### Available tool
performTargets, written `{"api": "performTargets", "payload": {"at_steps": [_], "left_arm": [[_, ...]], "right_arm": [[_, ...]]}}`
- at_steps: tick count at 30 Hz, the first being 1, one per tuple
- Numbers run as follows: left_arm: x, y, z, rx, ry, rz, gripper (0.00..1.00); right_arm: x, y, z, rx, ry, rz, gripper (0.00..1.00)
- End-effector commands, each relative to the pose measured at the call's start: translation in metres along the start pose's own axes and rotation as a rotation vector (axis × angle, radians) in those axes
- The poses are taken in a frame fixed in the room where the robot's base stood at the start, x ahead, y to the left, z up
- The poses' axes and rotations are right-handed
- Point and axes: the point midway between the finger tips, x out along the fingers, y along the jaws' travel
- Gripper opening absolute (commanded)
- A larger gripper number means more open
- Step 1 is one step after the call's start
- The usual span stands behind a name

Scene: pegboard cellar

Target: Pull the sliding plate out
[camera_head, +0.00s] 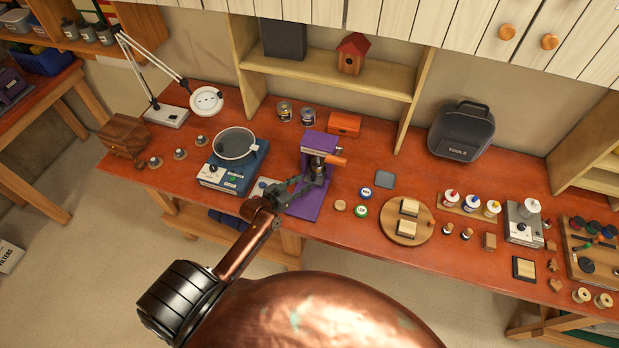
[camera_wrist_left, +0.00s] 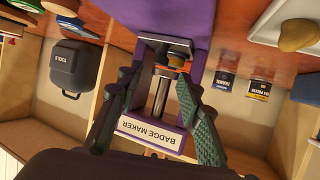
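The badge maker is a purple press (camera_head: 318,143) on the red-brown workbench, with an orange lever handle (camera_head: 335,160) and a purple base. In the left wrist view it appears upside down, with its "BADGE MAKER" label (camera_wrist_left: 150,133) and a metal post. A grey metal plate (camera_wrist_left: 167,44) lies at the purple base, seen beyond the fingertips; I take it to be the sliding plate. In the head view my gripper hides it. My left gripper (camera_head: 312,178) is in front of the press. Its two green fingers (camera_wrist_left: 158,82) stand apart with nothing gripped. My right gripper is not in view.
A blue device with a round top (camera_head: 232,167) stands left of the press. A round wooden board (camera_head: 406,222) with blocks lies to the right. Two tins (camera_head: 295,113) and an orange box (camera_head: 344,124) stand behind. A tool case (camera_head: 461,131) is further right.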

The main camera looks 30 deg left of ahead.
Motion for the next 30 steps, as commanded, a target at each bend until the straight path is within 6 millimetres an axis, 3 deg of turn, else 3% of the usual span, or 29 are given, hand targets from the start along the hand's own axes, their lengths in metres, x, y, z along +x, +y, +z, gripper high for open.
{"api": "performTargets", "payload": {"at_steps": [9,20,30], "left_arm": [[0.044,0.0,-0.001,0.0,-0.001,0.0,0.34],[0.05,0.001,0.0,0.001,-0.001,0.001,0.34],[0.05,0.0,0.0,0.001,-0.001,0.0,0.12]], "right_arm": [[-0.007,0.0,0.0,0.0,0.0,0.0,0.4],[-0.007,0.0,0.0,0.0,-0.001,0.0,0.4],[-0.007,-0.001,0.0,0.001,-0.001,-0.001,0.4]]}}
